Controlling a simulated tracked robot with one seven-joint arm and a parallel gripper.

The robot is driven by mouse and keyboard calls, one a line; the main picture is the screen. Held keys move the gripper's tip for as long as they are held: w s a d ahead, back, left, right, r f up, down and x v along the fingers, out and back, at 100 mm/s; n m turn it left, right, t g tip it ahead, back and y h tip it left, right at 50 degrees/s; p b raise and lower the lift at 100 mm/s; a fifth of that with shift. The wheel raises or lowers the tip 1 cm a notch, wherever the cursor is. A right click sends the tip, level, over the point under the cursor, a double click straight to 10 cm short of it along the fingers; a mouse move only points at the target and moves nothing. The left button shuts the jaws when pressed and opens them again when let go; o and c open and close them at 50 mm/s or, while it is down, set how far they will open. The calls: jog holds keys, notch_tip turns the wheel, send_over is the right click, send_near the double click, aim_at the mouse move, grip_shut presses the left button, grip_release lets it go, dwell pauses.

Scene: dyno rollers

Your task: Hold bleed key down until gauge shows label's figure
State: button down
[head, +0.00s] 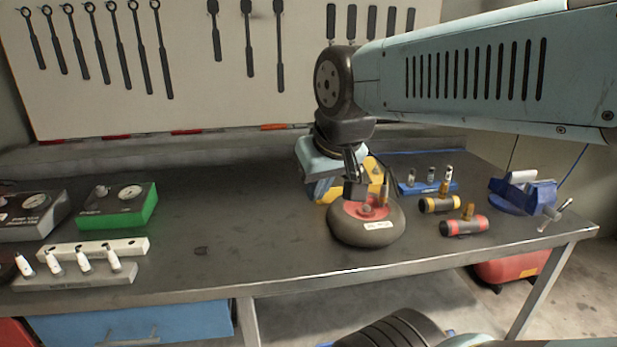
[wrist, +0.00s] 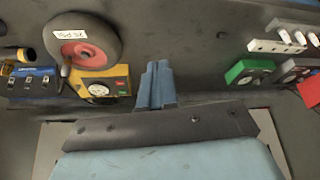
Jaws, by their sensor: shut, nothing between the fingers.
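A small wheel (head: 365,225) with a black tyre and red hub lies flat on the bench and carries a white label (wrist: 83,34), whose upside-down print seems to read 25 PSI. A yellow box (head: 376,170) with a round white gauge (wrist: 98,90) stands just behind the wheel. The needle is too small to read, and I cannot make out the bleed key for certain. My gripper (wrist: 157,68) is shut and empty, beside the yellow box in the wrist view. In the head view my gripper (head: 322,188) hides part of that box.
A blue holder (head: 428,187) with small cylinders, two brass-fitted cylinders (head: 463,226) and a blue vise (head: 522,193) stand right of the wheel. A green gauge box (head: 118,206) and a white valve rack (head: 93,250) are left. The bench between is mostly clear.

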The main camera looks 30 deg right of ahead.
jog(key=w+d+f+n+h, duration=0.2)
jog(key=w+d, duration=0.4)
jog(key=w, duration=0.4)
jog(key=w+d+f+n+h, duration=0.2)
jog(key=w+d+n+h, duration=0.2)
jog(key=w, duration=0.7)
jog(key=w+d+f+n+h, duration=0.3)
jog(key=w+d+n, duration=0.3)
jog(key=w+d, duration=0.4)
jog(key=shift+w+g+h, duration=0.3)
jog(key=shift+w, duration=0.45)
jog(key=shift+f, duration=0.1)
jog(key=shift+w+d+f, duration=0.1)
jog(key=shift+w+f, duration=0.2)
jog(key=shift+f, duration=1.1)
jog(key=shift+w+d+f, duration=0.1)
jog(key=shift+w+f, duration=0.25)
jog(key=shift+f, duration=1.05)
jog(key=shift+w+d+f, duration=0.1)
jog(key=shift+w+f, duration=0.2)
jog(key=shift+f, duration=1.1)
jog(key=shift+f, duration=0.7)
